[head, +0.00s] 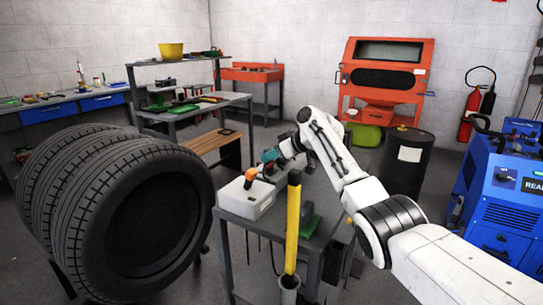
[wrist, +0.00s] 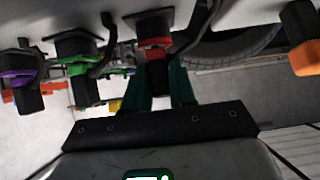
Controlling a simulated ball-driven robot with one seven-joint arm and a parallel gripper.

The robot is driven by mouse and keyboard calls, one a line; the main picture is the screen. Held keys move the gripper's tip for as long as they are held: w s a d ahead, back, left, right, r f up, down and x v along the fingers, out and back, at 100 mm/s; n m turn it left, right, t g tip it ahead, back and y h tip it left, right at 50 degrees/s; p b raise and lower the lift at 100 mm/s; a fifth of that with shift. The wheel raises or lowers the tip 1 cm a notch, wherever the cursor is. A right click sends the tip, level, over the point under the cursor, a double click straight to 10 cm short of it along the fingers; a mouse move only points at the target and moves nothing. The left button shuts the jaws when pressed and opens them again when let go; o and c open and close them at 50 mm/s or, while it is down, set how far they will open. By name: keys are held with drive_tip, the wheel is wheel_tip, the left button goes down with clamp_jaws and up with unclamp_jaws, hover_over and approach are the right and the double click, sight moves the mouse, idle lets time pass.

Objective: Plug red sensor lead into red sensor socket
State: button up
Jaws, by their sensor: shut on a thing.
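My gripper (head: 270,156) is over the bench with the light grey box, its teal fingers pointing down and left. In the wrist view my gripper (wrist: 164,76) is shut on the red sensor lead's plug (wrist: 155,54), a black body with a red band. The plug's red end meets a black square plate with a red ring (wrist: 151,22), which looks like a red socket. I cannot tell how deeply it sits there. Black plugs with green (wrist: 78,67) and purple (wrist: 20,78) bands stand in a row to the left.
The light grey box (head: 246,203) carries an orange-topped part (head: 251,178). A yellow post (head: 293,225) stands close in front of the bench. Large tyres (head: 150,215) stand to the left.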

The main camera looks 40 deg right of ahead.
drive_tip(key=shift+r+p, duration=0.4)
drive_tip(key=shift+r, duration=0.25)
clamp_jaws()
idle(0.4)
drive_tip(key=shift+r+p, duration=1.35)
drive_tip(key=shift+r, duration=0.75)
